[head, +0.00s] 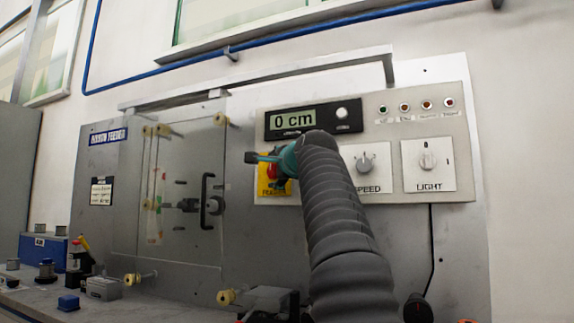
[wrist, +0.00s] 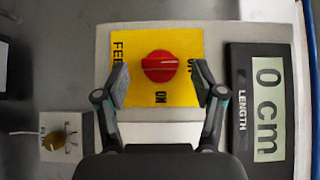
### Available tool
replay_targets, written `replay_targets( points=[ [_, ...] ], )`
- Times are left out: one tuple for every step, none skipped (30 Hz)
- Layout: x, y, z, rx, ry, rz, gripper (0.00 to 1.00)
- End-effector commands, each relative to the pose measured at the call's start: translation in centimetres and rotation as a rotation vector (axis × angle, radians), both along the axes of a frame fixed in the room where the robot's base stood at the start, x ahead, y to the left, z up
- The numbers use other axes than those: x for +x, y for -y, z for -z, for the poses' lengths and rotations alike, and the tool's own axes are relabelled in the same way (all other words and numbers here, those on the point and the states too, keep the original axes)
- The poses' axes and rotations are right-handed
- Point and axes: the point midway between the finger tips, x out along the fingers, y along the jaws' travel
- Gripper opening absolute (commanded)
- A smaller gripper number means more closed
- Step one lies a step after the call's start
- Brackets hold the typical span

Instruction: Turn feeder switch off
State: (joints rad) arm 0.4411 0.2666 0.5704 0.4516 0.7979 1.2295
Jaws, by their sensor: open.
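The feeder switch is a round red knob (wrist: 158,66) on a yellow plate (wrist: 131,42). A pale line runs left to right across it; I cannot tell which end is the pointer. "ON" is printed below the knob and a partly covered "OFF" at its right. My gripper (wrist: 161,80) is open, with one finger left and one right of the knob, both apart from it. In the head view my gripper (head: 262,158) is in front of the yellow plate (head: 264,184) and my arm covers part of the switch area.
A display (head: 295,120) reading "0 cm" is above the switch. The speed knob (head: 365,163) and light knob (head: 428,161) are to the right. A clear-fronted feeder compartment (head: 185,185) with a black handle is to the left. Small items stand on the bench at lower left.

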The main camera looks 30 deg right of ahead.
Motion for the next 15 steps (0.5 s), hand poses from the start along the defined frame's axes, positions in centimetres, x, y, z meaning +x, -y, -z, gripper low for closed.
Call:
replay_targets(
  points=[
    [-0.6,-0.1,0.0,0.0,0.0,0.001,0.69],
    [-0.9,-0.1,-0.1,0.0,0.001,0.001,0.69],
    [-1.4,-0.2,0.0,0.0,0.001,0.002,0.69],
    [-1.8,-0.3,-0.1,0.0,0.001,0.001,0.69],
    [-2.2,-0.3,-0.1,0.001,0.001,0.001,0.69],
    [-2.7,-0.4,-0.1,-0.001,0.001,0.001,0.69],
    [-3.1,-0.5,-0.1,0.0,0.001,0.001,0.69],
    [-3.5,-0.5,-0.1,0.001,0.001,0.001,0.69],
    [-4.2,-0.6,-0.1,0.0,0.002,0.001,0.69],
    [-4.6,-0.6,-0.1,0.0,0.001,0.002,0.69],
    [-5.1,-0.7,-0.2,-0.001,0.002,0.002,0.69],
    [-5.7,-0.8,-0.1,0.001,0.002,0.001,0.69],
    [-6.1,-0.8,-0.1,0.0,0.002,0.001,0.69],
    [-6.6,-0.9,-0.1,-0.001,0.002,0.002,0.69],
    [-7.2,-0.9,-0.1,0.0,0.002,0.002,0.69]
  ],
)
